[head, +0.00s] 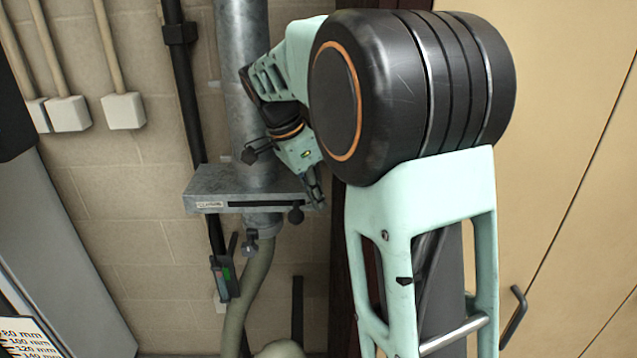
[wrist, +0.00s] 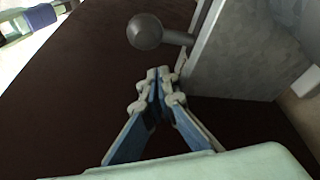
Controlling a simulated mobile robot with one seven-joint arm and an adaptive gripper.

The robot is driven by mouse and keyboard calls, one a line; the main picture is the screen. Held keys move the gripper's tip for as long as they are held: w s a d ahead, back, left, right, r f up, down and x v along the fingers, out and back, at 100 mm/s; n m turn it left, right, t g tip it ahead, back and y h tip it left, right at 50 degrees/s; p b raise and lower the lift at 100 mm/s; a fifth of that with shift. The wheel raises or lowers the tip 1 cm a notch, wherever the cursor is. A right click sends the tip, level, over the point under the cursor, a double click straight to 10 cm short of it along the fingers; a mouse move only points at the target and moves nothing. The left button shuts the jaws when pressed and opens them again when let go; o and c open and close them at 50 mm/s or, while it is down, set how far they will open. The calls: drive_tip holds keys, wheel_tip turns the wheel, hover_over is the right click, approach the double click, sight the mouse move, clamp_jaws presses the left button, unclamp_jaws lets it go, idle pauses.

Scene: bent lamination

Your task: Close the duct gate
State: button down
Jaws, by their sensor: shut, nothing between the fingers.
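The duct gate (head: 215,186) is a grey metal box around the vertical duct (head: 243,95) in the head view, with a dark slot along its front. A dark ball knob (head: 296,215) stands at its right end. In the wrist view the knob (wrist: 145,31) sits on a short rod coming from the grey metal gate body (wrist: 245,50). My gripper (head: 318,201) is at the right end of the gate. In the wrist view my gripper (wrist: 158,75) is shut and empty, its fingertips just below the knob and rod. I cannot tell whether they touch the gate.
A green flexible hose (head: 254,285) runs down below the gate. A dark post stands behind my gripper. A tan cabinet door (head: 570,150) is at the right.

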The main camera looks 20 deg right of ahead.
drive_tip(key=shift+s+a, duration=0.15)
drive_tip(key=shift+a, duration=0.5)
drive_tip(key=shift+s+a, duration=0.15)
drive_tip(key=shift+a, duration=0.45)
drive_tip(key=w+a+p, duration=0.3)
drive_tip(key=a, duration=1)
drive_tip(key=shift+w, duration=0.2)
